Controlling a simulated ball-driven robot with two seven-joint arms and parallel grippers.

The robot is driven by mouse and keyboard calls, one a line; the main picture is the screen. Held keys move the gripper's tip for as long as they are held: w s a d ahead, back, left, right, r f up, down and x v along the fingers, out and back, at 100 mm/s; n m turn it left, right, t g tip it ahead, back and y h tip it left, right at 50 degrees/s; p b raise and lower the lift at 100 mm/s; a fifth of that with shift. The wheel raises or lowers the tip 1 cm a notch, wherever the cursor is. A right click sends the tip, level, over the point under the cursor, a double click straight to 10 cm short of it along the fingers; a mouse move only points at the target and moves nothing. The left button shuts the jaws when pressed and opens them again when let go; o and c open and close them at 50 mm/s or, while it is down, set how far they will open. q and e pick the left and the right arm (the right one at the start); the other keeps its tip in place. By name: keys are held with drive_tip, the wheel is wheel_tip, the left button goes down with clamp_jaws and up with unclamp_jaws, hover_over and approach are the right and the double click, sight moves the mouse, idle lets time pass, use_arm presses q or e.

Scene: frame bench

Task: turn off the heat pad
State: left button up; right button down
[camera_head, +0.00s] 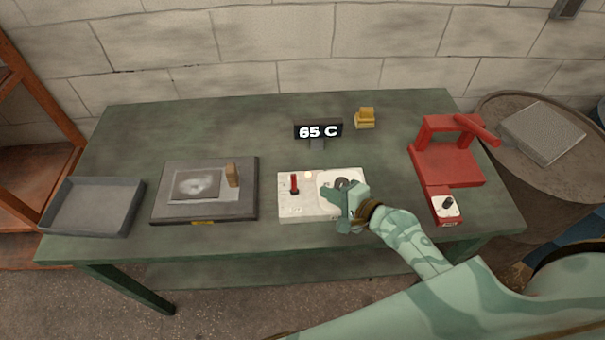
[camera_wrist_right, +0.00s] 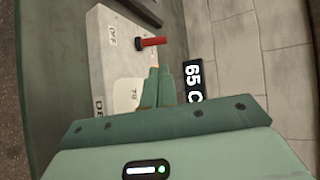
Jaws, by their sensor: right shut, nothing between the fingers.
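The pale control box (camera_head: 305,208) lies on the bench, with a red lever (camera_head: 294,184) on its left half and a dark dial (camera_head: 342,183) on its right half. In the right wrist view the box (camera_wrist_right: 112,65) shows an "OFF" label and the red lever (camera_wrist_right: 151,42). A black display (camera_head: 318,130) behind the box reads 65 C. The dark heat pad (camera_head: 207,211) lies left of the box. My right gripper (camera_head: 346,190) is shut and empty over the dial side; I cannot tell whether it touches the dial. My left gripper is out of view.
A grey tray (camera_head: 92,230) is at the far left. A red press-like stand (camera_head: 450,168) is at the right, and yellow blocks (camera_head: 365,118) sit at the back. Bench between pad and box is clear.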

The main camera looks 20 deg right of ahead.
sight(294, 183)
drive_tip(key=shift+w+d+f+m, duration=0.1)
drive_tip(key=shift+w+d+m, duration=0.25)
drive_tip(key=shift+m, duration=0.15)
drive_tip(key=shift+w+d, duration=0.1)
drive_tip(key=b+x, duration=0.1)
drive_tip(key=x, duration=0.9)
drive_tip(key=shift+b, duration=0.4)
drive_tip(key=shift+s+r+p, duration=0.2)
drive_tip(key=shift+s+p, duration=0.15)
drive_tip(key=shift+s, duration=0.25)
idle(0.3)
drive_tip(key=shift+s+a, duration=0.45)
drive_tip(key=shift+s, duration=0.35)
